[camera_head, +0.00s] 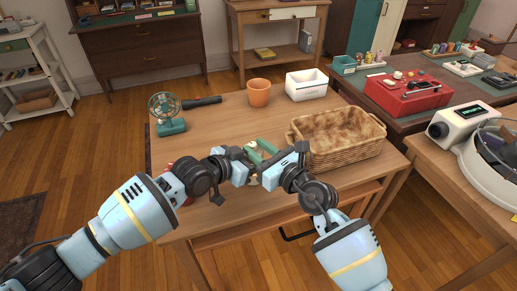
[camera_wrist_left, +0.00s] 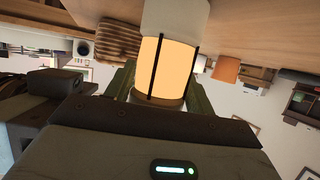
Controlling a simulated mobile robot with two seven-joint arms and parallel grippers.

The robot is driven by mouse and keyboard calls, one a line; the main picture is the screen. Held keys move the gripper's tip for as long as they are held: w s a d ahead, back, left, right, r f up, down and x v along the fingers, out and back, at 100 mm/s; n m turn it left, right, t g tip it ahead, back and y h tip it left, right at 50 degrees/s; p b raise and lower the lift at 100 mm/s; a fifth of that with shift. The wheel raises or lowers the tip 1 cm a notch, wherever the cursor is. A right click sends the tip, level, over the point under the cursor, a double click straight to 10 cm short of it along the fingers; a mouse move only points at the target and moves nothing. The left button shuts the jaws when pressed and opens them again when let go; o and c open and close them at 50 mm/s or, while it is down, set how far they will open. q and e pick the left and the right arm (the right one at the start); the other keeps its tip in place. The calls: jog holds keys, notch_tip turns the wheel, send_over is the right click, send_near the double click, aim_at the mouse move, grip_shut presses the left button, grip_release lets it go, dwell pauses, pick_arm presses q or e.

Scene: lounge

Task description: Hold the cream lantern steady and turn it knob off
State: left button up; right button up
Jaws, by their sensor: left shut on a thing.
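The cream lantern (camera_wrist_left: 168,66) is close in the left wrist view, with a glowing orange-yellow body, dark vertical bars and a pale cream end piece (camera_wrist_left: 175,17). Its light is on. My left gripper (camera_wrist_left: 155,85) is shut on it, with green fingers on either side of the body. In the head view the lantern is mostly hidden between my left gripper and my right gripper (camera_head: 258,160), which meet over the table. The right gripper is close beside the lantern; I cannot tell whether it touches it. The knob cannot be made out.
The wooden table (camera_head: 215,135) carries a wicker basket (camera_head: 310,158) right of the grippers. A terracotta pot (camera_head: 259,92), a white box (camera_head: 306,85), a green fan (camera_head: 170,126) and a black flashlight (camera_head: 202,102) stand farther back.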

grip_shut()
jog(key=shift+a+n+g+y, duration=0.1)
jog(key=shift+n+g+y, duration=0.4)
jog(key=shift+y, duration=0.1)
jog(key=shift+w+f+n+g+y, duration=0.15)
jog(key=shift+w+n+g+y, duration=0.05)
jog(key=shift+n+g+y, duration=0.8)
pick_arm(q)
jog(key=shift+s+d, duration=0.1)
pick_arm(e)
jog(key=shift+w+d+n+g+y, duration=0.15)
jog(key=shift+n+g+y, duration=0.3)
jog(key=shift+n+g, duration=0.5)
jog(key=shift+w+d+n+g+y, duration=0.15)
jog(key=shift+n+g+y, duration=0.35)
jog(key=shift+g, duration=0.75)
jog(key=shift+w+d+n+g+y, duration=0.15)
jog(key=shift+n+g+y, duration=0.3)
jog(key=shift+n+g, duration=0.5)
jog(key=shift+g, duration=0.45)
